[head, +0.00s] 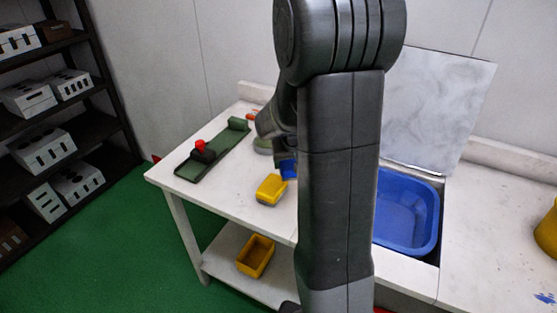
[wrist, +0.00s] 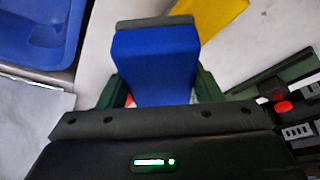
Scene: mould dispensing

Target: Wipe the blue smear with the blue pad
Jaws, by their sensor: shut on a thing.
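The blue pad (wrist: 155,60) is between the two dark green fingers of my gripper (wrist: 160,88) in the wrist view. The gripper is shut on it, and a grey strip shows at the pad's far end. In the head view a small part of the blue pad (head: 288,169) shows left of my arm, above the left part of the white worktop; my arm hides most of the gripper. The blue smear (head: 545,298) is a small mark on the worktop at the lower right of the head view, well apart from the pad. It does not show in the wrist view.
A blue basin (head: 408,218) is set into the worktop (head: 480,235), with a raised grey panel (head: 437,110) behind it. A yellow block (head: 271,189) and a green tray (head: 215,160) lie at left. A yellow object (head: 548,232) stands at the right edge. Worktop around the smear is clear.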

